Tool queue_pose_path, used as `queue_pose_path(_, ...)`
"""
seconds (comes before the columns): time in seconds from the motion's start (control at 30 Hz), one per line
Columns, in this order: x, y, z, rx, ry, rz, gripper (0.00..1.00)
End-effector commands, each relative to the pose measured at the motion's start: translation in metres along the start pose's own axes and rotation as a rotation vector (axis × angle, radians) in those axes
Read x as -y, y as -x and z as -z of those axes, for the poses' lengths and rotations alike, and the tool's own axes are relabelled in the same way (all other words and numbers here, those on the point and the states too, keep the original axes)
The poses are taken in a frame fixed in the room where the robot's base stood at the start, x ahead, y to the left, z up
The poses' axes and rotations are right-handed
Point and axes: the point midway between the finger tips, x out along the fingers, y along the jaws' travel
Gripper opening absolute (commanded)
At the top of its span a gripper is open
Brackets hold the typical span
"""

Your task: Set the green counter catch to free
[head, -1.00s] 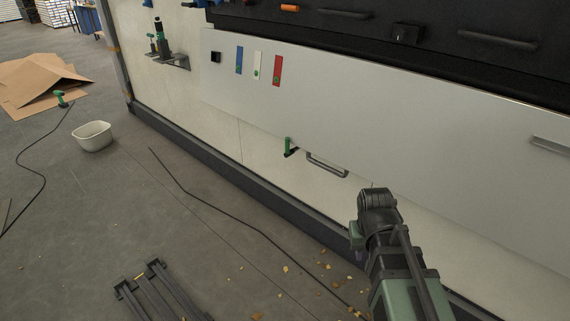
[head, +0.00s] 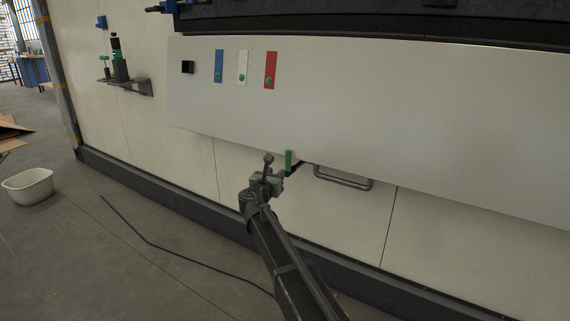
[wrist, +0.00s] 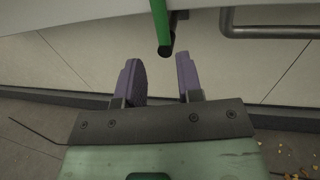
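The green counter catch (head: 288,160) is a short green bar at the lower edge of the white counter panel (head: 400,130), standing roughly upright. It has a dark part at its lower end. In the wrist view the green bar (wrist: 160,25) comes down from the top, its dark round end in front of the gap between my fingers. My gripper (head: 275,170) is beside the catch, just left of and below it. In the wrist view my gripper (wrist: 160,76) shows two purple-grey fingers apart with nothing between them. I cannot tell whether anything touches.
A grey handle (head: 343,179) sits right of the catch and also shows in the wrist view (wrist: 270,32). Blue, white and red strips (head: 270,70) are on the panel above. A small shelf (head: 130,85) holds bottles at left. A white tub (head: 28,187) stands on the floor.

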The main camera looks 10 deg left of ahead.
Motion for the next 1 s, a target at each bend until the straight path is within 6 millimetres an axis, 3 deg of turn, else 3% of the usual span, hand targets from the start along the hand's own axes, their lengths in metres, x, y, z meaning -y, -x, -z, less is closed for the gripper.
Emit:
queue_pose_path(0.17, -0.001, -0.024, 0.0, -0.001, -0.003, 0.002, 0.34)
queue_pose_path(0.5, -0.001, -0.099, 0.001, -0.001, -0.005, 0.003, 0.34)
queue_pose_path(0.8, 0.001, -0.106, 0.001, -0.002, -0.005, 0.003, 0.34)
queue_pose_path(1.0, 0.001, -0.106, 0.001, -0.002, -0.005, 0.003, 0.04)
